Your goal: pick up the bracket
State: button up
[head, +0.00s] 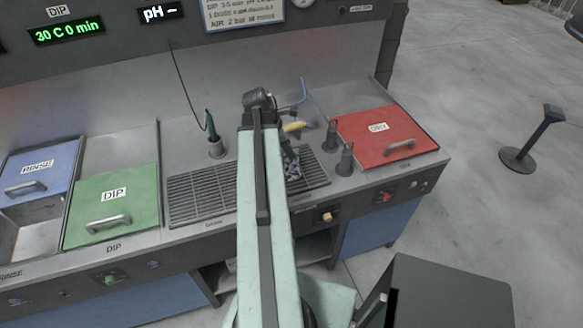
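My arm reaches forward over the bench, and its dark end joint (259,99) is beside the back wall. My gripper is mostly hidden behind the arm, so I cannot make out its fingertips. A small grey metal piece (292,165), which looks like the bracket, is at the right part of the slatted grate (205,198), just right of my arm. I cannot tell whether it lies on the grate or touches my gripper. A yellow piece (293,127) with a blue hose is just behind it.
Two dark bottles (345,160) stand right of the grate, before the red lid (383,135). A green DIP lid (113,205) and blue RINSE lid (38,172) are at left. A probe (211,135) stands in a holder (217,149). A post (532,140) stands on open floor.

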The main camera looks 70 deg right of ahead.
jog(key=b, duration=0.5)
send_over(292, 169)
jog(key=f, duration=0.5)
jog(key=shift+s+d, duration=0.15)
jog(key=shift+d, duration=0.25)
jog(key=shift+r+p, duration=0.2)
jog(key=shift+p, duration=0.1)
grip_shut()
